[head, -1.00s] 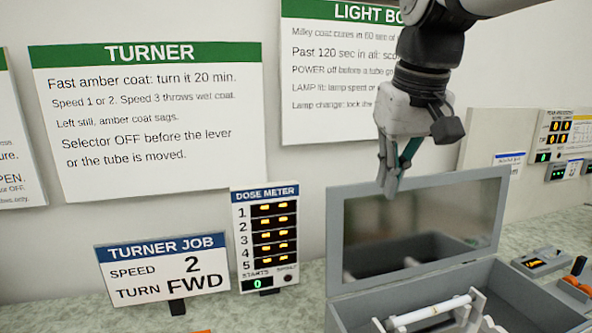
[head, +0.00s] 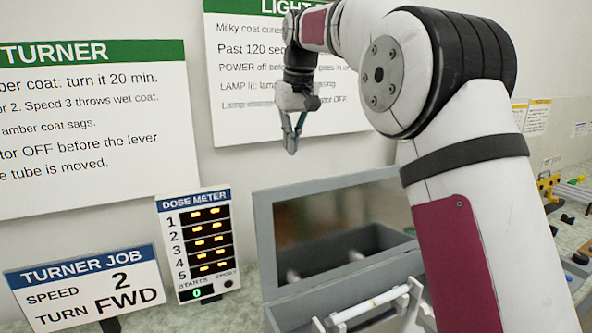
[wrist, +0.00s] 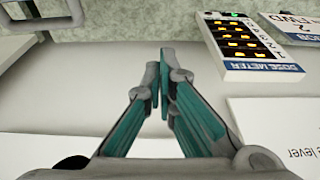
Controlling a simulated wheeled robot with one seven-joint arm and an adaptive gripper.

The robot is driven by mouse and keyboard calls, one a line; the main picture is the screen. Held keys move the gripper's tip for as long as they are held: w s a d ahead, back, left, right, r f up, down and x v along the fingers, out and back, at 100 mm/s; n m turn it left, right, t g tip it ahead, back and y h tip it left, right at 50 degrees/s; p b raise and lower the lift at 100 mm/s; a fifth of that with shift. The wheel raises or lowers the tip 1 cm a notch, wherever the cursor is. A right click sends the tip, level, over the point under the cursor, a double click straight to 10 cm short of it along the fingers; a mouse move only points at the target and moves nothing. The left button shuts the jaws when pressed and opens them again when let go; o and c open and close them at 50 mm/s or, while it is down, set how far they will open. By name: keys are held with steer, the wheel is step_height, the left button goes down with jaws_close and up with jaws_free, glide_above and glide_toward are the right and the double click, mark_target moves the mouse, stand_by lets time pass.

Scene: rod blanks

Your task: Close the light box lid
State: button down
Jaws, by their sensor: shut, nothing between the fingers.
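The light box (head: 290,316) is a grey box on the bench in the head view. Its lid (head: 262,240) stands open at the back, tilted up, with a dark reflective inner face. A white rod (head: 370,303) lies on supports inside the box. My gripper (head: 291,150) is shut and empty, above and behind the lid's top edge, near the wall. In the wrist view its teal fingers (wrist: 160,85) are together, and a corner of a grey frame (wrist: 45,22), seemingly the lid, shows at top left. My arm hides the box's right side.
A dose meter (head: 198,243) and a turner job sign (head: 88,288) stand left of the box. Wall posters (head: 90,130) hang behind. Other equipment (head: 560,190) sits on the bench at far right.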

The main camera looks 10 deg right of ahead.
step_height(320, 180, down, 6)
steer(key=s+p, duration=0.2)
steer(key=shift+s+d+f, duration=0.15)
steer(key=shift+s+d, duration=0.05)
steer(key=shift+s, duration=0.1)
stand_by(0.5)
